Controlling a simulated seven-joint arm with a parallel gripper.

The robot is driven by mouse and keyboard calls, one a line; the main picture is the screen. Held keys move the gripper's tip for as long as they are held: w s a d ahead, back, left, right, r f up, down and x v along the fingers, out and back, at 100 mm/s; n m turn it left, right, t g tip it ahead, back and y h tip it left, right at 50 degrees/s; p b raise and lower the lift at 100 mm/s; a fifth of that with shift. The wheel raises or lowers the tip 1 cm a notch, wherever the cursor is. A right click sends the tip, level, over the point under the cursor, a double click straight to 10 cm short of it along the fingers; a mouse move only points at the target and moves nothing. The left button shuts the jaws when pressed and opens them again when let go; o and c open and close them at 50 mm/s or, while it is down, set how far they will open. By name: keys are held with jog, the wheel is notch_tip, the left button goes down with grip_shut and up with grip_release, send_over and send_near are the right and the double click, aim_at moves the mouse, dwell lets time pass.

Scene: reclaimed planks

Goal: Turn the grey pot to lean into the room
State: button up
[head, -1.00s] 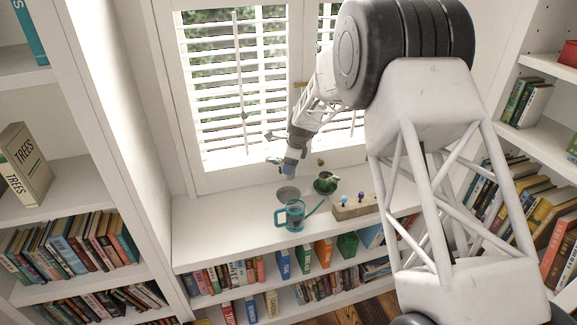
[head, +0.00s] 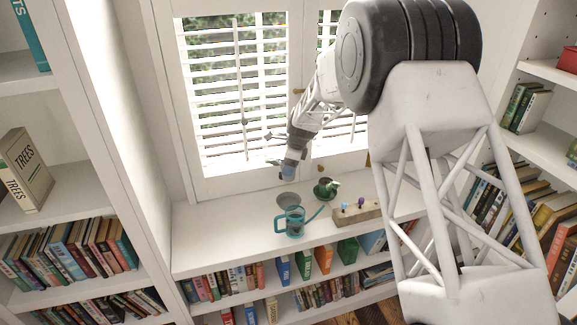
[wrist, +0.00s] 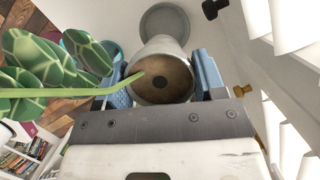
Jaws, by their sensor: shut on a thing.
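The grey pot (wrist: 163,52) is between the blue fingers of my gripper (wrist: 163,82) in the wrist view, with brown soil showing in its mouth. A green stem and big leaves (wrist: 45,75) spread to the left, away from the shutters. In the head view my gripper (head: 288,173) is small, by the window above the white shelf top; the pot is hard to make out there. A round grey saucer (head: 288,199) lies on the shelf in front of my gripper; it also shows beyond the pot in the wrist view (wrist: 164,20). I cannot tell whether the pot touches the shelf.
A teal watering can (head: 293,225) stands in front of the saucer. A dark green vessel (head: 326,189) stands to its right, then a wooden block (head: 358,213) with small coloured pieces. Shutters (head: 235,90) are close behind. The shelf's left part is clear.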

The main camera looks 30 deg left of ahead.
notch_tip(320, 180, down, 9)
jog(key=n, duration=0.3)
jog(key=shift+f+n+g, duration=0.1)
jog(key=shift+n+g, duration=0.2)
jog(key=shift+g, duration=0.1)
jog(key=shift+f, duration=0.3)
jog(key=shift+f, duration=1.25)
jog(key=o, duration=1.3)
